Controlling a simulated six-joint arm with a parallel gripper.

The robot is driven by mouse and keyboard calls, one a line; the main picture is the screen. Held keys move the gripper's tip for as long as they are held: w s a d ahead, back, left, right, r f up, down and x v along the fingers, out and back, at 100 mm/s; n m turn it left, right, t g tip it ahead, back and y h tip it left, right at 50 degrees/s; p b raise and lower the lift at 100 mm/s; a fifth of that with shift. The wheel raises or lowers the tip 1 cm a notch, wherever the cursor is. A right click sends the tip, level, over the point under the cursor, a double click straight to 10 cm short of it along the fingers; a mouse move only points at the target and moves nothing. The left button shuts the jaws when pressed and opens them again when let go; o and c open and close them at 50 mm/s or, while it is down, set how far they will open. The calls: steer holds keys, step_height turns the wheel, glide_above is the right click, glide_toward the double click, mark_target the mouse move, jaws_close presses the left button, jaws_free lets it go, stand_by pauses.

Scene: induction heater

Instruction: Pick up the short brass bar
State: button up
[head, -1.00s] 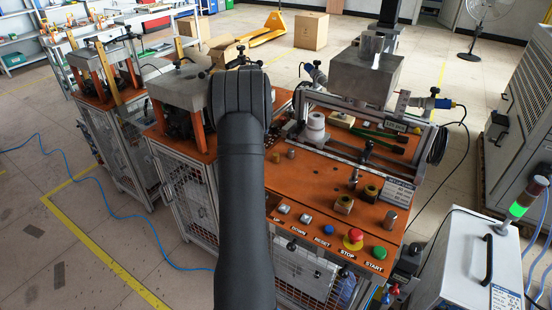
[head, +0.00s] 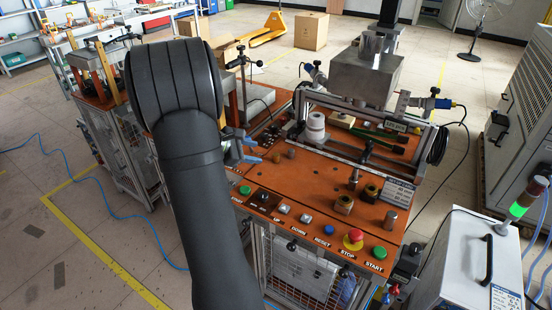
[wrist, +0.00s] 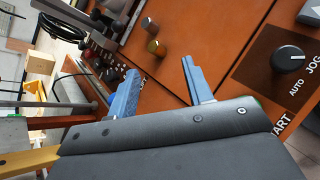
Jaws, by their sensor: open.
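A short brass-coloured bar (wrist: 156,48) stands upright on the orange bench top in the wrist view, just beyond my fingertips. In the head view it appears as a small cylinder (head: 276,157). A second short bar (wrist: 149,24), duller and greyish brown, stands close to it and also shows in the head view (head: 291,154). My gripper (wrist: 159,68) has two blue fingers spread apart with nothing between them. In the head view my gripper (head: 254,150) is left of both bars, partly hidden by my arm.
White rings (head: 315,127) and a metal frame (head: 375,165) are behind. Buttons and a knob (wrist: 289,58) line the front edge. Bare bench lies between the bars and the buttons.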

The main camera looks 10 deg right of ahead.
steer(key=s+a+n+t, duration=0.3)
steer(key=s+a+n, duration=0.1)
steer(key=n, duration=0.4)
glide_toward(276, 154)
steer(key=shift+t+h, duration=0.3)
steer(key=shift+t, duration=0.1)
steer(key=d+f, duration=0.1)
steer(key=w+d, duration=0.1)
steer(key=d+f, duration=0.1)
steer(key=d, duration=0.1)
steer(key=shift+w+f, duration=0.2)
steer(key=shift+f, duration=0.1)
steer(key=shift+w+a+f+x, duration=0.1)
steer(key=shift+x, duration=0.8)
steer(key=shift+w+a+f+x, duration=0.1)
steer(key=shift+x, duration=0.8)
steer(key=shift+a+f+x, duration=0.1)
steer(key=shift+x, duration=0.75)
jaws_close()
